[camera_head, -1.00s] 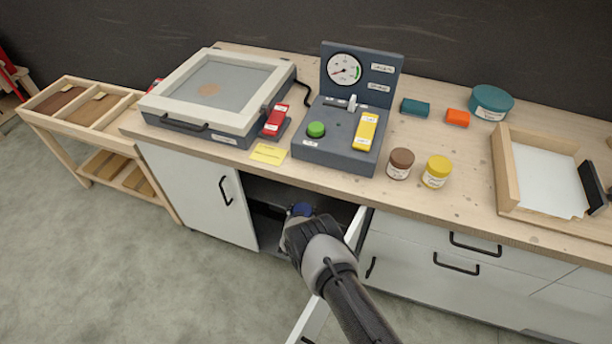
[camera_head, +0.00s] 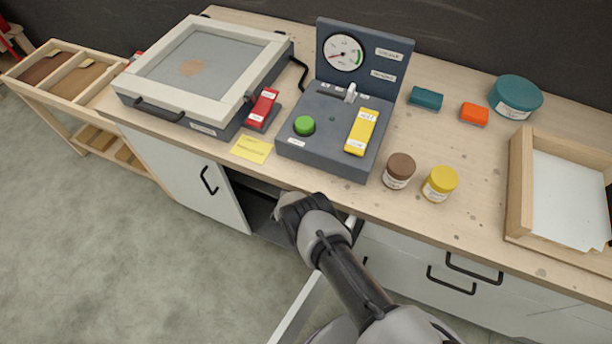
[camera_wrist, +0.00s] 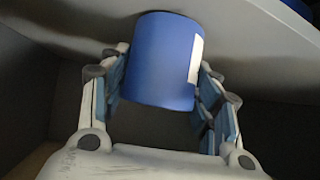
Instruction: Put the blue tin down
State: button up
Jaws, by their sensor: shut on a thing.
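The blue tin (camera_wrist: 158,62) has a pale label on its right side and shows in the wrist view between the fingers of my gripper (camera_wrist: 160,85). The gripper is shut on it, with one finger on each side. A grey surface lies behind the tin's top end; I cannot tell whether they touch. In the head view my gripper (camera_head: 292,208) is at the open cupboard (camera_head: 250,205) below the counter's front edge. The tin is hidden there behind my arm.
An open white door (camera_head: 300,312) stands out beside my arm. The counter above holds a grey gauge box (camera_head: 330,165), a brown jar (camera_head: 399,170) and a yellow jar (camera_head: 440,183) near its front edge. A closed white cupboard door (camera_head: 190,180) is to the left.

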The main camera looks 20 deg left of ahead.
jog(key=shift+w+a, duration=0.1)
jog(key=shift+w, duration=0.15)
jog(key=shift+s+r, duration=0.1)
jog(key=shift+s, duration=0.1)
jog(key=o, duration=0.8)
jog(key=shift+f, duration=0.25)
jog(key=o, duration=0.5)
jog(key=shift+r, duration=0.15)
